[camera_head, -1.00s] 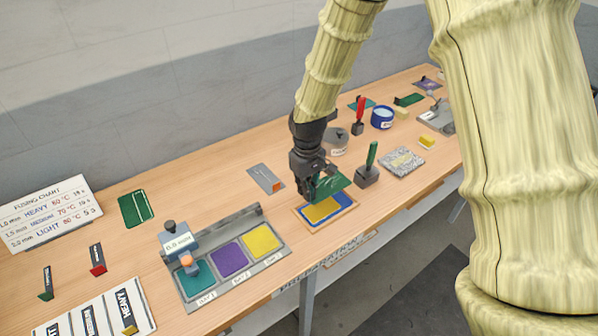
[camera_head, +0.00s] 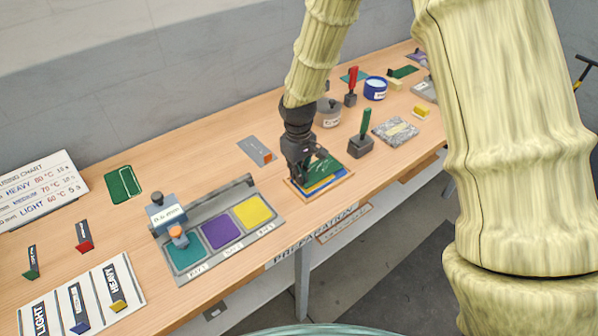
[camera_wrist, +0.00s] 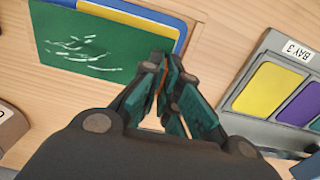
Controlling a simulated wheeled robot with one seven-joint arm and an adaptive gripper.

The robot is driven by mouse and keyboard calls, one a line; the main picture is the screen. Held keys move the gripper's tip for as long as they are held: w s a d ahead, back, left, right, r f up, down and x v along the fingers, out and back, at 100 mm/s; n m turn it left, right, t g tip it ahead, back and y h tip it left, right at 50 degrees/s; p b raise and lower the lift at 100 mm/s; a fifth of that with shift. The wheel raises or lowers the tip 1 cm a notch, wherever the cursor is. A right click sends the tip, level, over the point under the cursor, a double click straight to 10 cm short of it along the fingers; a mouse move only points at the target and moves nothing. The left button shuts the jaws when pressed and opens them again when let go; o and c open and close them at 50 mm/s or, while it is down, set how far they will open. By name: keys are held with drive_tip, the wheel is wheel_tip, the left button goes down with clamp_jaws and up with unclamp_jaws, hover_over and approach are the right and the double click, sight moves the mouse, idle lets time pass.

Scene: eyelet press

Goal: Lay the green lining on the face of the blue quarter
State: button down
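The green lining (camera_head: 322,169) lies over much of the blue quarter (camera_head: 322,185) in a shallow wooden frame. In the wrist view the lining (camera_wrist: 80,42) looks roughly flat, with pale scribbled marks, and the blue quarter (camera_wrist: 145,14) shows along one side of it. A yellow strip shows at their edge. My gripper (camera_head: 302,180) is low at the left side of the frame. In the wrist view its fingertips (camera_wrist: 166,62) are close together at the lining's edge. I cannot tell whether they still pinch it.
The press rail with teal, purple and yellow bays (camera_head: 215,232) stands left of the frame. A green-handled block (camera_head: 362,140), a grey pot (camera_head: 328,113) and a speckled slab (camera_head: 396,131) stand behind and right. A grey card (camera_head: 256,151) lies behind left.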

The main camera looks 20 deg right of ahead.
drive_tip(key=shift+s+r, duration=0.2)
drive_tip(key=shift+s, duration=0.35)
drive_tip(key=shift+s+r, duration=0.2)
drive_tip(key=shift+s, duration=0.3)
drive_tip(key=shift+w+f, duration=0.6)
drive_tip(key=shift+w, duration=0.15)
drive_tip(key=shift+s+r, duration=0.2)
drive_tip(key=shift+s, duration=0.25)
drive_tip(key=shift+w+f, duration=0.25)
drive_tip(key=shift+f, duration=0.15)
drive_tip(key=shift+s, duration=0.15)
drive_tip(key=shift+f, duration=0.15)
drive_tip(key=c, duration=1.6)
unclamp_jaws()
drive_tip(key=shift+o, duration=0.2)
